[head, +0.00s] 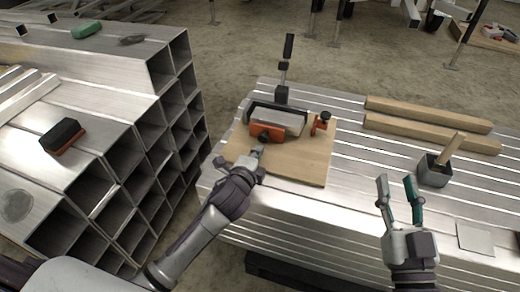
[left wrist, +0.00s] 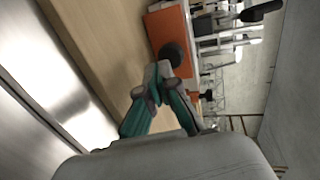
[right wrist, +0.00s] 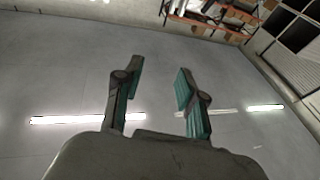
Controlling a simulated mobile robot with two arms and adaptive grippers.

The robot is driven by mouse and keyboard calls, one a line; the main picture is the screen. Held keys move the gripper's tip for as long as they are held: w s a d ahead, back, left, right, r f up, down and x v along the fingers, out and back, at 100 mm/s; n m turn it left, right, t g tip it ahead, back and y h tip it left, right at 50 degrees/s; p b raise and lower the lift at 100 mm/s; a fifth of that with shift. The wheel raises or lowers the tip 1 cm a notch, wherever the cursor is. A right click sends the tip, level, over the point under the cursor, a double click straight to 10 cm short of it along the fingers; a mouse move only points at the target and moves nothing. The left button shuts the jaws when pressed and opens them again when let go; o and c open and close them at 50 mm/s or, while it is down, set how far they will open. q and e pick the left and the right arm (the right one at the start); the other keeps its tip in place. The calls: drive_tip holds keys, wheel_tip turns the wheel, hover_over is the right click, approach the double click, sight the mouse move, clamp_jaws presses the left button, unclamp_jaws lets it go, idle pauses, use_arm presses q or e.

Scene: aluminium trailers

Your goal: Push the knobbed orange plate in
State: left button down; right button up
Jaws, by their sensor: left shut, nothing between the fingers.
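The orange plate (head: 267,132) with a dark round knob (head: 264,137) is on the front of a grey block in a dark frame, on a wooden board (head: 300,163). In the left wrist view the orange plate (left wrist: 171,30) and its black knob (left wrist: 172,54) are close ahead. My left gripper (head: 257,152) is shut and empty, its tips just in front of the knob. In the left wrist view the left fingertips (left wrist: 160,72) appear at the knob's edge; I cannot tell whether they touch. My right gripper (head: 397,186) is open and empty above the table's right part.
A dark upright clamp handle (head: 288,48) stands behind the block. A small orange clamp (head: 320,124) is right of it. Two wooden bars (head: 430,114) and a grey cup (head: 434,171) are further right. Stacked aluminium tubes (head: 150,130) stand left, across a gap.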

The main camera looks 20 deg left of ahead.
sight(263, 139)
use_arm(q)
drive_tip(key=shift+w, duration=1.2)
use_arm(e)
drive_tip(key=shift+s+a+r+t+y, duration=0.1)
drive_tip(key=shift+s+r+t+y, duration=0.2)
drive_tip(key=shift+r+t, duration=0.4)
drive_tip(key=shift+s+r+t+y, duration=0.25)
drive_tip(key=shift+r+t, duration=0.15)
drive_tip(key=shift+r, duration=0.5)
use_arm(q)
drive_tip(key=shift+w+r, duration=0.1)
drive_tip(key=shift+w, duration=0.25)
drive_tip(key=shift+w+d, duration=0.1)
drive_tip(key=shift+w, duration=1.8)
use_arm(e)
drive_tip(key=shift+w+f+g+h, duration=0.25)
drive_tip(key=shift+f+g, duration=0.1)
drive_tip(key=shift+f, duration=0.2)
drive_tip(key=shift+w+f+g+h, duration=0.2)
drive_tip(key=shift+f+g, duration=0.15)
drive_tip(key=shift+f, duration=0.2)
